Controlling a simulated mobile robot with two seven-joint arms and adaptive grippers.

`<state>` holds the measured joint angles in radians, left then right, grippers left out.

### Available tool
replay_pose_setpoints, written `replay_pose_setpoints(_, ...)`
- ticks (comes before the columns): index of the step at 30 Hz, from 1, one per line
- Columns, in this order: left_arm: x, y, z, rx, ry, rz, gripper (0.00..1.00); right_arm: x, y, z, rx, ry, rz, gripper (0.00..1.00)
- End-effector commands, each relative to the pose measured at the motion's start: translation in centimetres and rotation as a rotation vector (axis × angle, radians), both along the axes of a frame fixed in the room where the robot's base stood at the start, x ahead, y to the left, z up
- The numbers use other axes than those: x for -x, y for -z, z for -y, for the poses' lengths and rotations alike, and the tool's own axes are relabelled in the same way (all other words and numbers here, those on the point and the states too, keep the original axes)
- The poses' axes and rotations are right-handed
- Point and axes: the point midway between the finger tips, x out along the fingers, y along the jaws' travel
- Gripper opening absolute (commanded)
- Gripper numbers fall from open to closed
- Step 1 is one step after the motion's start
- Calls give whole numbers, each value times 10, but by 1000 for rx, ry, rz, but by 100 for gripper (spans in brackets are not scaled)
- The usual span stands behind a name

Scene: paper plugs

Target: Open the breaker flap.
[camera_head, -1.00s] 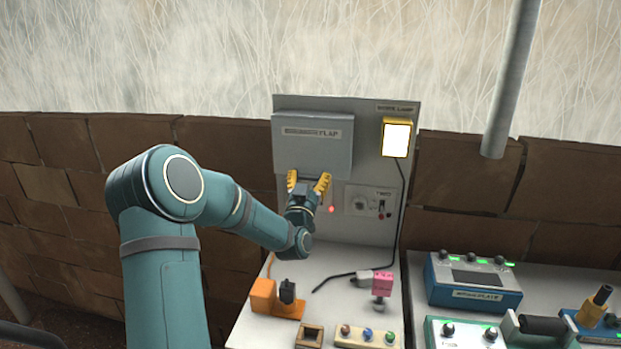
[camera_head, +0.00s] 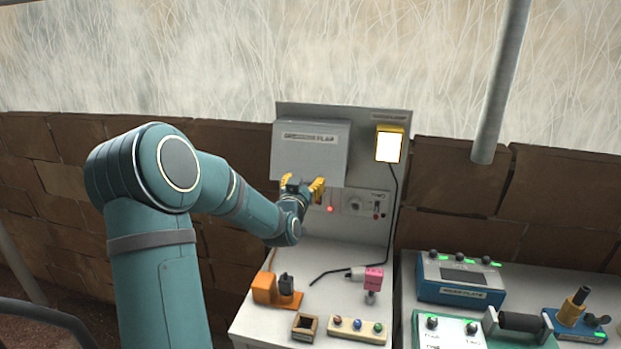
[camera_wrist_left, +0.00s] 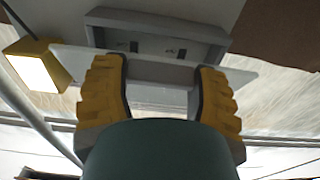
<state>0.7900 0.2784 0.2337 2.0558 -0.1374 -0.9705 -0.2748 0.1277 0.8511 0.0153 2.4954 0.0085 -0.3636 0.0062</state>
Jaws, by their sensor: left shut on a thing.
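The grey breaker flap (camera_head: 310,152) covers a box on the upright panel in the head view, its label partly blurred. My left gripper (camera_head: 302,183), with yellow fingers, is at the flap's lower edge. In the left wrist view my left gripper (camera_wrist_left: 160,80) has its fingers either side of a grey part of the flap (camera_wrist_left: 160,97) and is shut on it. Beyond the flap, the recessed inside of the box (camera_wrist_left: 155,46) shows with small dark marks, so the flap stands partly away from it. My right gripper is in neither view.
A lit lamp (camera_head: 389,146) in a yellow housing is right of the flap, with a black cable below. A small red light (camera_head: 330,209) and a dial (camera_head: 354,202) sit under it. An orange block (camera_head: 264,288), pink plug (camera_head: 373,279) and button strip (camera_head: 357,329) are on the bench.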

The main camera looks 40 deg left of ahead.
Motion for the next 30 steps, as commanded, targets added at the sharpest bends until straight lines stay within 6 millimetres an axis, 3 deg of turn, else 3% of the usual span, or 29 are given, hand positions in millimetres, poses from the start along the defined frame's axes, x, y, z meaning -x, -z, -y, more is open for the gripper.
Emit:
replay_pose_setpoints(1, 3, -15, 1, 11, 0, -21, 19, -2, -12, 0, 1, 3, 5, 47)
replay_pose_setpoints(12, 38, -50, 19, 172, 3, -309, 19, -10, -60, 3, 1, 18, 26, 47)
replay_pose_setpoints(30, 68, -125, 35, 168, 1, -304, 19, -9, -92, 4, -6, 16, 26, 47)
